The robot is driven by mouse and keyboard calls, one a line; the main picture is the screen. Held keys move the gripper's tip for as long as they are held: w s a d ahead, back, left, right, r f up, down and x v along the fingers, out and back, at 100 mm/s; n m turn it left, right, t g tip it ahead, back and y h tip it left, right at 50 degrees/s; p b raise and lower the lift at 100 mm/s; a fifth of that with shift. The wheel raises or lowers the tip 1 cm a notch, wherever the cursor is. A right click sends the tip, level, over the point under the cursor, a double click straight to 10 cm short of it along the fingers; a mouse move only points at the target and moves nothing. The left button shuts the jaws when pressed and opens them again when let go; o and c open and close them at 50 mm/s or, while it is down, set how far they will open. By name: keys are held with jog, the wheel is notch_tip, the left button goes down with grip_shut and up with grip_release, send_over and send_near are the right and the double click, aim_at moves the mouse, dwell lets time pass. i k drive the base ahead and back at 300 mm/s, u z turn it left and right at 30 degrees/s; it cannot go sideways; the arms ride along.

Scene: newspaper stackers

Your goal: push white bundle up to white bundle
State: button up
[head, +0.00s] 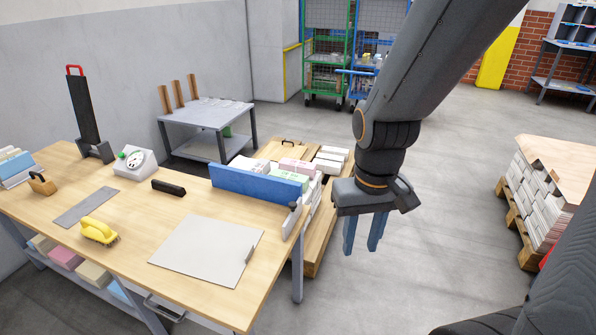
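My gripper (362,248) hangs from the arm at picture centre-right, pointing down. Its two blue fingers are apart with nothing visible between them, over the floor side of the wooden pallet. White bundles (328,166) lie on the pallet (322,236) behind the table, to the left of and beyond my gripper; another white bundle (334,151) lies farther back. A pinkish bundle (297,165) lies to their left. A blue board (255,184) hides part of the bundles, so I cannot tell all the gaps between them.
The wooden table (130,245) fills the lower left, with a grey plate (207,249), yellow brush (99,231) and black bar (169,188) on it. A loaded pallet of paper stacks (545,190) stands at right. Open floor (430,220) lies between.

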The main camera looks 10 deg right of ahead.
aim_at(333, 151)
jog(key=z, duration=0.9)
jog(key=i, duration=1.7)
jog(key=z, duration=0.75)
jog(key=i, duration=1.8)
jog(key=u, duration=0.95)
jog(key=i, duration=1.15)
jog(key=u, duration=1.25)
jog(key=i, duration=0.4)
jog(key=u, duration=0.25)
